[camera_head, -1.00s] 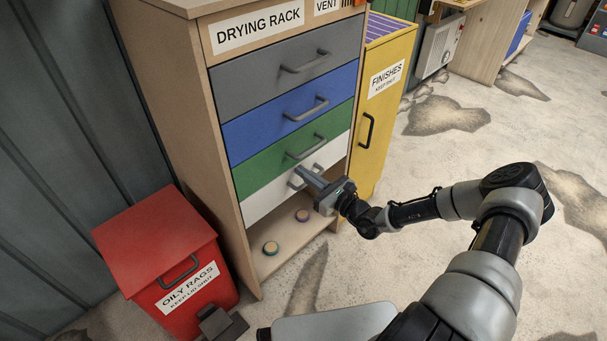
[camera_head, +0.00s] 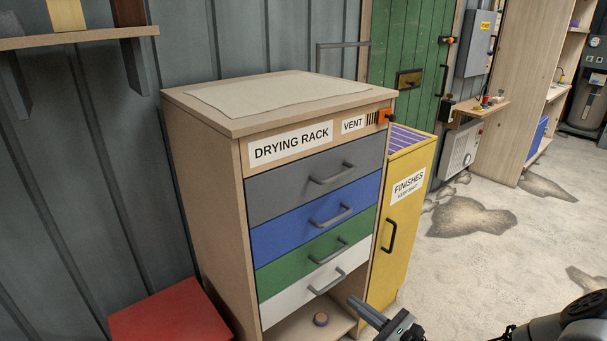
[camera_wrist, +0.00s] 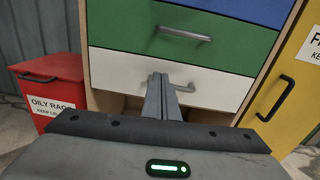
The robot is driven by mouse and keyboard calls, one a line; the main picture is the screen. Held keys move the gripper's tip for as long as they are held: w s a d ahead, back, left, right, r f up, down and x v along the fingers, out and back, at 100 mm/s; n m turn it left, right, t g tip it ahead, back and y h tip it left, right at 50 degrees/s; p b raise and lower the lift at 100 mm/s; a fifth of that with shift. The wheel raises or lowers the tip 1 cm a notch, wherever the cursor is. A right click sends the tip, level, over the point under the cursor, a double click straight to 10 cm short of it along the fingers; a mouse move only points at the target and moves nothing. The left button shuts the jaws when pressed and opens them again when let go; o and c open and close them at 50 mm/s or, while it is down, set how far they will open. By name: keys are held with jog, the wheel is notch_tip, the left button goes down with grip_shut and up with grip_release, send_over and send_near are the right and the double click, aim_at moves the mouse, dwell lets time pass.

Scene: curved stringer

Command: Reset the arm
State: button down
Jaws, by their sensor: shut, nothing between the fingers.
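My gripper (camera_head: 367,311) is at the bottom of the head view, in front of the drying rack's lower right. In the wrist view its fingers (camera_wrist: 162,90) are together with nothing between them. They point toward the white drawer (camera_wrist: 218,88) and overlap its handle in the picture; I cannot tell whether they touch it. The drying rack (camera_head: 217,190) has grey (camera_head: 270,188), blue, green and white drawers, all of which look closed. The white drawer also shows in the head view (camera_head: 284,301).
A red oily rags bin (camera_head: 170,318) stands left of the rack. A yellow finishes cabinet (camera_head: 408,225) stands close on its right. The floor (camera_head: 480,265) at right is mostly clear.

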jog(key=s+a+r+n+g+h, duration=0.1)
jog(key=s+a+r+n+g, duration=0.25)
jog(key=r+n, duration=0.25)
jog(key=s+a+r+n+g, duration=0.2)
jog(key=s+r+n+g, duration=0.1)
jog(key=r+n+g, duration=0.25)
jog(key=s+a+r+n+g+h, duration=0.1)
jog(key=s+a+r+n+g, duration=0.25)
jog(key=r+n, duration=0.3)
jog(key=s+d+r+n+t+h, duration=0.25)
jog(key=s+r+n+h, duration=0.25)
jog(key=s+r, duration=0.3)
jog(key=s+d+r+n+t+h, duration=0.25)
jog(key=s+r+n+h, duration=0.2)
jog(key=s+r, duration=0.4)
notch_tip(320, 180, up, 23)
jog(key=w+p, duration=0.1)
jog(key=p, duration=2.1)
jog(key=shift+w+r+g, duration=0.15)
jog(key=shift+w+g, duration=0.2)
jog(key=shift+w, duration=0.05)
jog(key=shift+d, duration=0.1)
